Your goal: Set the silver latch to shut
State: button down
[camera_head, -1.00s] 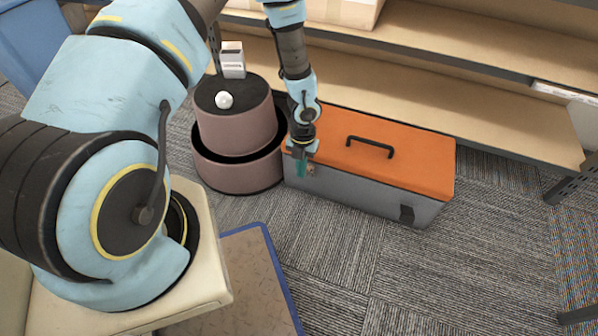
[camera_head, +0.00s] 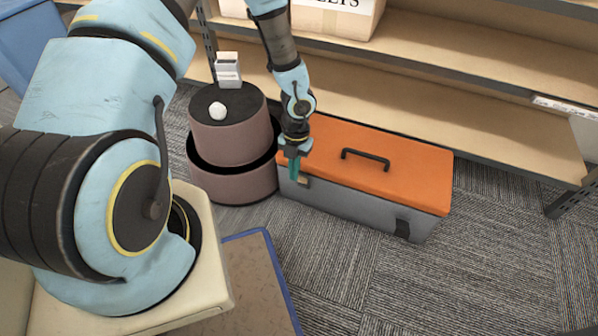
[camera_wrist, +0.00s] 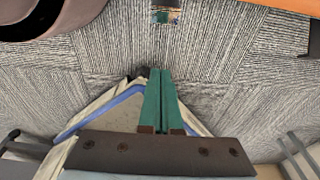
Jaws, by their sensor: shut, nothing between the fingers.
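A toolbox with an orange lid (camera_head: 400,168) and a grey body (camera_head: 350,205) stands on the carpet. The silver latch (camera_head: 303,181) is a small metallic piece at the front left of the box, just below and right of my fingertips. It also shows at the top middle of the wrist view (camera_wrist: 165,14), ahead of my fingers, and seems to stick out from the front. Its exact angle is hard to tell. A dark latch (camera_head: 403,228) is at the front right. My gripper (camera_head: 294,170), with green fingers, is shut and empty, close to the silver latch; contact is not visible.
A round two-step stand (camera_head: 230,135) with a white ball (camera_head: 217,111) and a small white box (camera_head: 228,70) is close left of the toolbox. Shelves (camera_head: 480,125) run behind.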

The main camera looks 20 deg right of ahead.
aim_at(300, 181)
notch_tip(300, 181, down, 9)
jog(key=s+b, duration=0.1)
jog(key=b, duration=0.2)
jog(key=w+d, duration=0.1)
jog(key=w+d+r, duration=0.1)
jog(key=w, duration=0.1)
jog(key=shift+r+b, duration=0.15)
jog(key=shift+b, duration=0.15)
jog(key=w+d+r+p, duration=0.1)
jog(key=p, duration=0.2)
jog(key=shift+w+r, duration=0.1)
jog(key=shift+r, duration=0.05)
jog(key=shift+w+d+f, duration=0.2)
jog(key=shift+w+d, duration=0.05)
jog(key=shift+s+a, duration=0.1)
